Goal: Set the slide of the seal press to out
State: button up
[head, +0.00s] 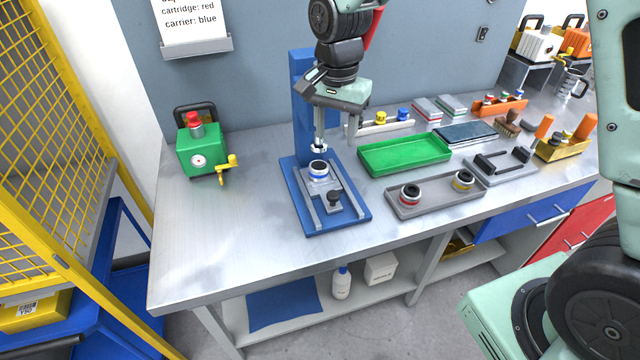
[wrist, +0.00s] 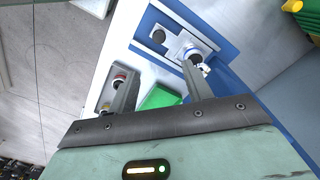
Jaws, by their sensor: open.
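The seal press has a blue base (head: 348,222) and a blue upright column (head: 301,85). Its grey slide (head: 323,186) lies between two rails, with a black knob (head: 333,198) towards the front and a blue-ringed cup (head: 318,170) behind it. A silver tip (head: 318,150) shows just above the cup. My gripper (head: 336,140) is open and empty in front of the column, above and apart from the knob. In the wrist view the knob (wrist: 158,36) and the blue-ringed cup (wrist: 188,52) show beyond the fingers (wrist: 160,68). My gripper hides part of the column.
A green tray (head: 405,170) and a grey tray (head: 392,208) with two ringed parts stand right of the press. A green box (head: 200,150) with a yellow tap-like handle is at the left. The bench front left of the press is clear.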

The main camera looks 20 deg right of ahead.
aim_at(333, 194)
notch_tip(333, 194, down, 16)
jog(key=p, duration=0.3)
jog(key=shift+s+f, duration=0.1)
jog(key=shift+f, duration=0.15)
